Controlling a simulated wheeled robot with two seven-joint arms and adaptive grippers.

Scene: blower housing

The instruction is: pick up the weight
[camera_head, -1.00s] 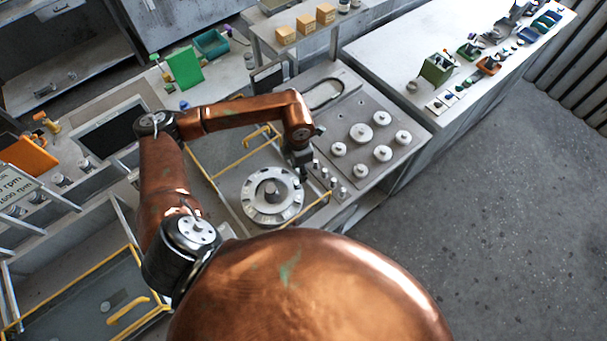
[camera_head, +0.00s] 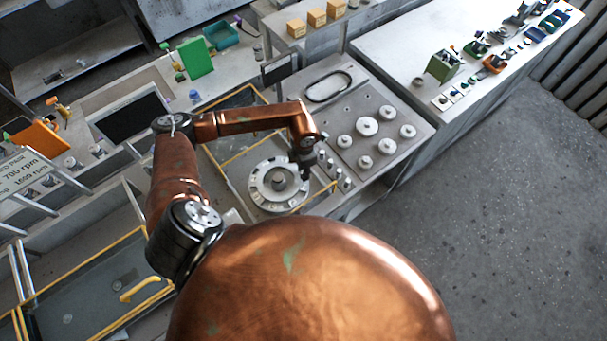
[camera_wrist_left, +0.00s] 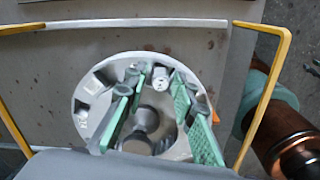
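A round pale grey wheel (camera_head: 259,192) with a central hub lies in the yellow-railed bay in the head view. In the left wrist view the same wheel (camera_wrist_left: 85,92) has small grey pieces around its rim, and I cannot tell which of them are weights. My left gripper (camera_head: 304,174) is over the wheel's right edge. In the left wrist view my left gripper (camera_wrist_left: 158,82) is open, its green-padded fingers apart above the wheel, with the hub (camera_wrist_left: 146,118) showing between them. I see nothing held. Several round grey weight-like discs (camera_head: 367,126) sit on the panel. My right gripper is out of view.
Yellow rails (camera_head: 243,153) border the bay, and one rail (camera_wrist_left: 268,95) stands close on the right in the left wrist view. Small cylinders (camera_head: 331,166) stand in a row beside the gripper. Open floor lies at right.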

